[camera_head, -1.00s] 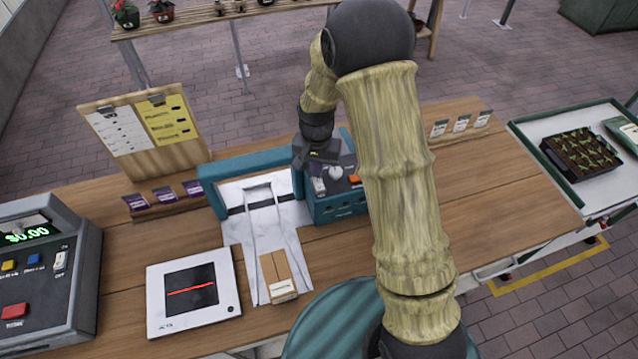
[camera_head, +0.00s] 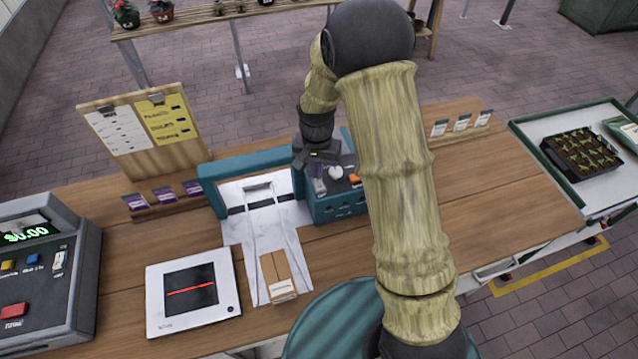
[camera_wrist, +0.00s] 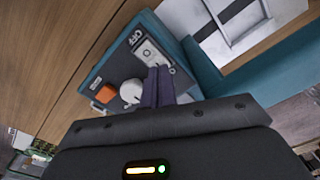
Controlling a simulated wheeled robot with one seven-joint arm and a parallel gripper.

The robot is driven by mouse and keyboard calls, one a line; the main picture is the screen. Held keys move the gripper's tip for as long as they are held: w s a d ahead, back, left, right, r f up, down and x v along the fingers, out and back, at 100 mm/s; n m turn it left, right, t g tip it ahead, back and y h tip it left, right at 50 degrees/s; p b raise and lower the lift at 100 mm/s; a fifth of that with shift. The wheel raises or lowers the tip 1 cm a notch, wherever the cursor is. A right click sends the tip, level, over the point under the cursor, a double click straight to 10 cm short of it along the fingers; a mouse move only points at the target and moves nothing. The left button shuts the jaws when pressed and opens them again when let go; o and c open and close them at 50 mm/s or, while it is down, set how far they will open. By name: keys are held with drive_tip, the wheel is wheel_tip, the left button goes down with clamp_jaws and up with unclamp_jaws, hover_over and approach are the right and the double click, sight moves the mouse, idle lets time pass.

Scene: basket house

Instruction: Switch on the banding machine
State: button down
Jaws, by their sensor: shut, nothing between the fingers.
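The banding machine (camera_head: 228,172) is a teal arch with a teal control box (camera_head: 338,208) on its right side. The box's top carries a white switch (camera_wrist: 150,52) with an "OFF" label at one end, a white round knob (camera_wrist: 131,91) and an orange button (camera_wrist: 105,93). My gripper (camera_head: 318,172) is over the left part of this panel, pointing down. In the wrist view its shut, empty fingers (camera_wrist: 158,76) lie at the switch's end away from the "OFF" label. I cannot tell whether they touch it. The fingers partly cover that end.
A small wrapped box (camera_head: 277,276) lies on the machine's white track. A scale-like pad with a red line (camera_head: 192,291) and a cash register (camera_head: 40,265) stand left. A clipboard stand (camera_head: 145,135) and seed packets (camera_head: 163,195) are behind.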

drive_tip(key=shift+f+b, duration=0.5)
drive_tip(key=shift+f, duration=0.25)
idle(0.4)
drive_tip(key=shift+s+r, duration=0.1)
drive_tip(key=shift+r+p, duration=2.65)
drive_tip(key=shift+r, duration=0.8)
drive_tip(key=s+d+r+n+t+b, duration=0.1)
drive_tip(key=s+d+n+b, duration=0.1)
drive_tip(key=s+d, duration=0.3)
drive_tip(key=s+d+r+n+t+b, duration=0.1)
drive_tip(key=s+d+b, duration=0.4)
drive_tip(key=s, duration=0.6)
drive_tip(key=shift+d+r+n+t, duration=0.15)
drive_tip(key=shift+r+n+t, duration=0.2)
drive_tip(key=shift+r, duration=0.45)
